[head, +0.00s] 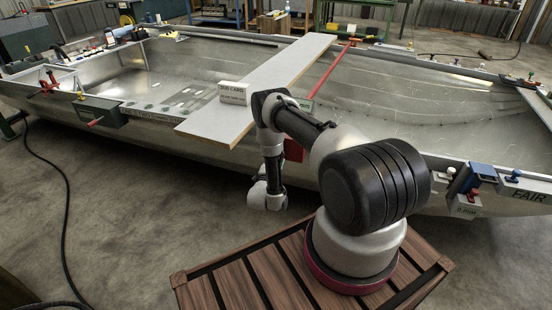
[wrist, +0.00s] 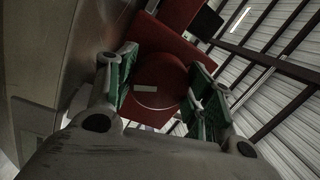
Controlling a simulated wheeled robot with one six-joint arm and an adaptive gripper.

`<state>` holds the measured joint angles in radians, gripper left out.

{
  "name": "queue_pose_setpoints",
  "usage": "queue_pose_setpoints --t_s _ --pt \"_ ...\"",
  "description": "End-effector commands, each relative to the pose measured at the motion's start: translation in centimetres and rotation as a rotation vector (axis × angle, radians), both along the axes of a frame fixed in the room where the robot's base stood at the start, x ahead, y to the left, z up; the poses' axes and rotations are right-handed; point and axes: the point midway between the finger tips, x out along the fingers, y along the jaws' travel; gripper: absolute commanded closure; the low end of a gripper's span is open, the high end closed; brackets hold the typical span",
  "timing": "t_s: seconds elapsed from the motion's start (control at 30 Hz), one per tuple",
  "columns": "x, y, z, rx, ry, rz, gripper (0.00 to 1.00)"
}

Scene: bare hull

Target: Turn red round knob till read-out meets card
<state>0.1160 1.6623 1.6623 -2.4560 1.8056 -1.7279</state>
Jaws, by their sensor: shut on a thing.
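The red round knob (wrist: 160,72) shows in the wrist view, with a small pale mark on its face. It sits on a red housing (wrist: 185,15). My gripper (wrist: 162,88) has its green-padded fingers on either side of the knob, shut on it. In the head view a red part (head: 293,150) shows behind my arm at the hull's near side; the knob and my fingers are hidden there. I cannot make out a read-out.
The pale plank (head: 290,62) lies across the open metal hull (head: 400,95). A dark box with a red lever (head: 100,112) hangs on the near rim at left. Clamps and a blue-topped fixture (head: 478,172) sit on the right rim.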

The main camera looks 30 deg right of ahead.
Motion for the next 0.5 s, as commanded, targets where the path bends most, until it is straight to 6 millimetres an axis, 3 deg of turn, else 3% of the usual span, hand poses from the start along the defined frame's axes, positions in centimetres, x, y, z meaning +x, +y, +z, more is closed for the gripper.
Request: queue_pose_setpoints --t_s 0.17,0.2,0.3,0.5 --pt "0.0 0.17 -0.11 0.003 0.002 0.004 0.72" --pt "0.0 0.16 -0.1 0.003 0.002 0.004 0.41" --pt "-0.01 0.12 -0.08 0.002 0.001 0.004 0.26" --pt "0.0 0.07 -0.05 0.002 0.0 0.002 0.26"
